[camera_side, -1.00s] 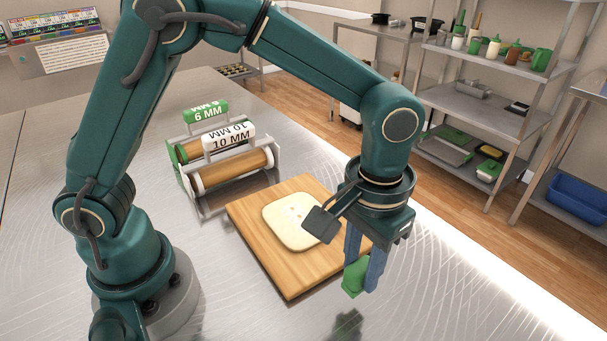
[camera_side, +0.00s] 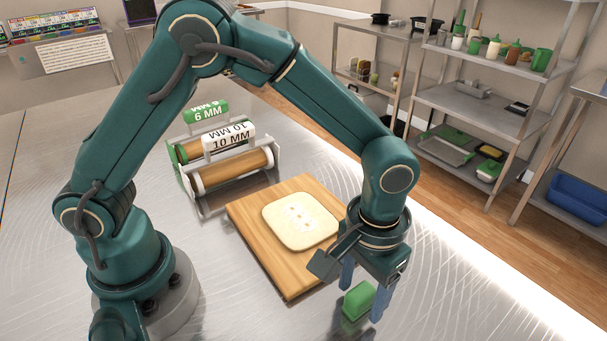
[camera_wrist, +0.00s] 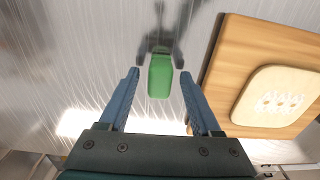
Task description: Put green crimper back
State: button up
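The green crimper (camera_side: 358,301) is a small green block standing on or very near the metal table, in front of the board's near right corner. It also shows in the wrist view (camera_wrist: 160,76), lying between and slightly beyond my fingertips. My gripper (camera_side: 363,302) is right over it, pointing down. In the wrist view my gripper (camera_wrist: 159,74) has its two blue fingers wide apart, with a gap on each side of the crimper. The crimper's underside is hidden.
A wooden board (camera_side: 262,246) with a flat piece of dough (camera_side: 299,221) lies left of the gripper. A rack with a 10 MM roller (camera_side: 229,136) and a 6 MM roller (camera_side: 206,112) stands behind it. The table front is clear.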

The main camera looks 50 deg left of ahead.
aim_at(362, 292)
notch_tip(362, 292, up, 12)
jog(key=s+a+r+t, duration=0.2)
jog(key=a, duration=0.3)
jog(key=s+a+r+t, duration=0.1)
jog(key=s+a+r, duration=0.15)
jog(key=a, duration=0.25)
jog(key=s+a+f+t, duration=0.2)
jog(key=s+a, duration=0.2)
jog(key=a, duration=0.1)
jog(key=shift+s+a+f+t, duration=0.15)
jog(key=shift+s+f+t, duration=0.1)
jog(key=shift+t, duration=0.05)
dwell(1.1)
